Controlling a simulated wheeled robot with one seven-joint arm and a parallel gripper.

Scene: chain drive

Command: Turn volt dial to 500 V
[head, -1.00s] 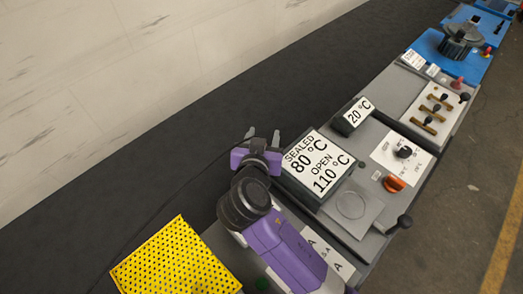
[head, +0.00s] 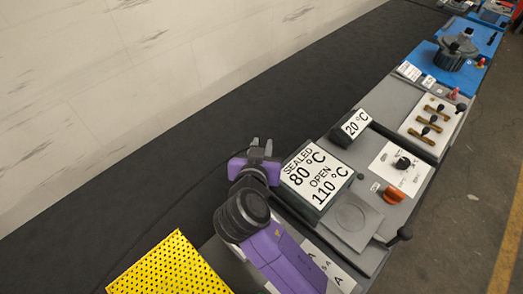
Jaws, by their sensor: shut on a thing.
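My gripper (head: 262,147) is over the dark strip left of the box labelled "SEALED 80 °C, OPEN 110 °C" (head: 351,179). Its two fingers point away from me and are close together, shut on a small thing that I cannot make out. No dial marked in volts can be made out. A black knob (head: 402,163) sits on a white plate with °C marks, to the right and apart from my gripper. My purple arm partly covers a white label with "A" letters (head: 338,279) at the bottom, and whatever lies under it.
An orange knob (head: 393,197) and a black lever knob (head: 404,233) stand on the grey unit. A "20 °C" block (head: 350,128) is behind.

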